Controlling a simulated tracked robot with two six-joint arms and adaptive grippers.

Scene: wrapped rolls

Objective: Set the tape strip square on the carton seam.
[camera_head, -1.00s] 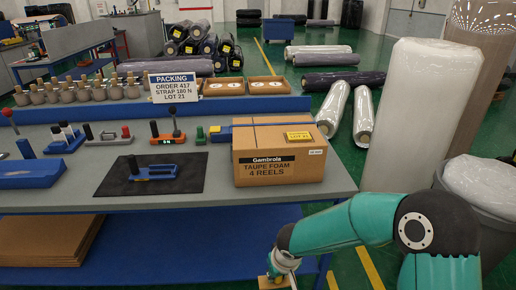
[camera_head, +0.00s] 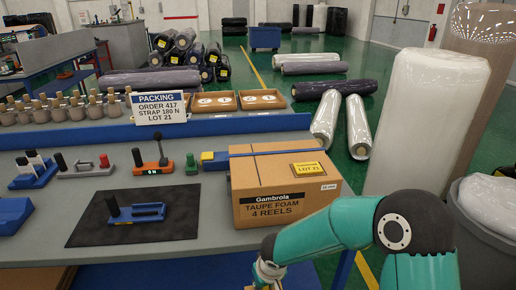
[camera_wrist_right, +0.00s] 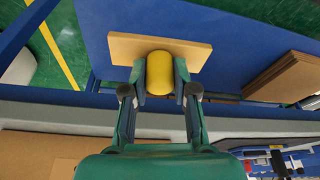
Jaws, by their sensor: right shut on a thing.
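The brown carton (camera_head: 300,199) stands on the grey table near its right end, with a blue strap (camera_head: 275,153) across its top and a yellow LOT 21 label (camera_head: 308,169). My right gripper (camera_wrist_right: 160,82) is shut on a yellow cylindrical grip, which sits on a flat tan plate (camera_wrist_right: 122,49). I cannot tell whether this plate is the tape strip. In the head view the right gripper (camera_head: 267,272) is low in front of the carton, apart from it, and its held piece is mostly hidden. My left gripper is out of view.
A dark mat (camera_head: 90,222) with a blue tool (camera_head: 137,213) lies left of the carton. A small blue and yellow item (camera_head: 213,160) is beside the carton's rear left. A tall wrapped roll (camera_head: 425,120) and a grey bin (camera_head: 485,235) stand right of the table.

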